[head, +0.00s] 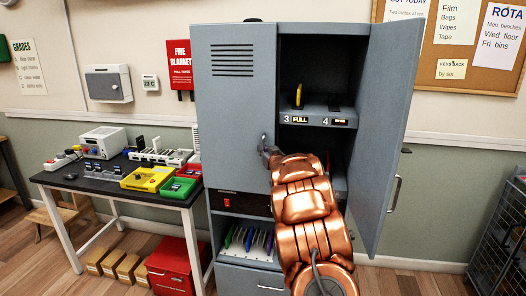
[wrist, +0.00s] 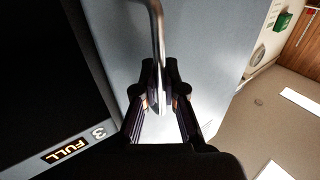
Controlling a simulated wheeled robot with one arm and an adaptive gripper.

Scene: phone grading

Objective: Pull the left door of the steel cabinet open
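The grey steel cabinet has its left door (head: 232,110) across the left bay, closed or nearly so; I cannot tell if there is a small gap. In the wrist view the handle (wrist: 158,30) is a metal bar standing off the left door (wrist: 205,60). My gripper (wrist: 160,75) has one dark finger on each side of the bar, close against it, and looks shut on it. The right door (head: 385,120) stands wide open.
The open right bay shows a dark shelf with a FULL label (head: 300,119), also in the wrist view (wrist: 66,150). A black-topped bench (head: 110,180) with trays and devices stands left of the cabinet. A red chest (head: 174,268) sits on the floor by the cabinet.

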